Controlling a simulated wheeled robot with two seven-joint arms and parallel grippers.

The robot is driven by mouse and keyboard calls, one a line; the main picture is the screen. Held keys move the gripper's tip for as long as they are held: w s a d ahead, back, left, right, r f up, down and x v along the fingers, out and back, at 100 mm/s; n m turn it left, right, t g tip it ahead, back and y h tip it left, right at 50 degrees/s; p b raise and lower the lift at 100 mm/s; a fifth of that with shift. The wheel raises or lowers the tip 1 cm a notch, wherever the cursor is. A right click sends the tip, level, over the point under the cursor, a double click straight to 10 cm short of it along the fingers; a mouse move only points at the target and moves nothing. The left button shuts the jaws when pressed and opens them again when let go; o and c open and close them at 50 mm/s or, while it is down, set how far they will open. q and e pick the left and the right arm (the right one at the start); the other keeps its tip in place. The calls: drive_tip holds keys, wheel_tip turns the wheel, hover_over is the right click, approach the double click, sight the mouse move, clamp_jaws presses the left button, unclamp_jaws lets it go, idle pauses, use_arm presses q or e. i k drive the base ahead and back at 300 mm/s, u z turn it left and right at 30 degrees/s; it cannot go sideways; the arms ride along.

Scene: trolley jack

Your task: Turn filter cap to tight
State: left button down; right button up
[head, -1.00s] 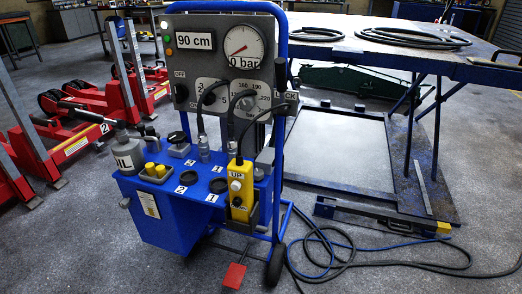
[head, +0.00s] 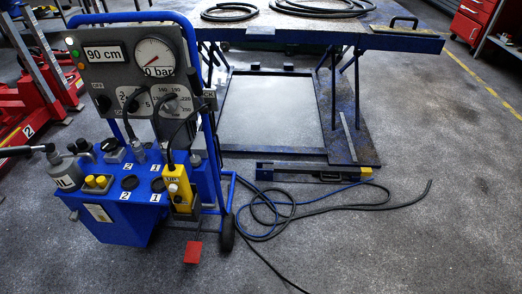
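The blue tank (head: 120,222) of the wheeled cart stands at the left in the head view. On its top, a dark knob-like cap (head: 112,147) sits on a pale base at the back; it looks like the filter cap, but no label on it is readable. Its turn position, tight or loose, cannot be told. Another small dark fitting (head: 84,147) is left of it, and a hose connector (head: 139,152) is right of it. Neither of my grippers shows in this view, and nothing touches the cap.
A grey oil can (head: 64,171), yellow caps (head: 97,182) and a yellow pendant (head: 178,188) crowd the tank. The gauge panel (head: 130,75) rises behind. A red pedal (head: 193,252) and looped hoses (head: 268,208) lie on the floor. Floor in front and right is mostly clear.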

sight(195, 159)
drive_tip(key=z, duration=0.6)
drive_tip(key=i, duration=2.8)
drive_tip(key=u, duration=3.3)
drive_tip(key=i, duration=0.5)
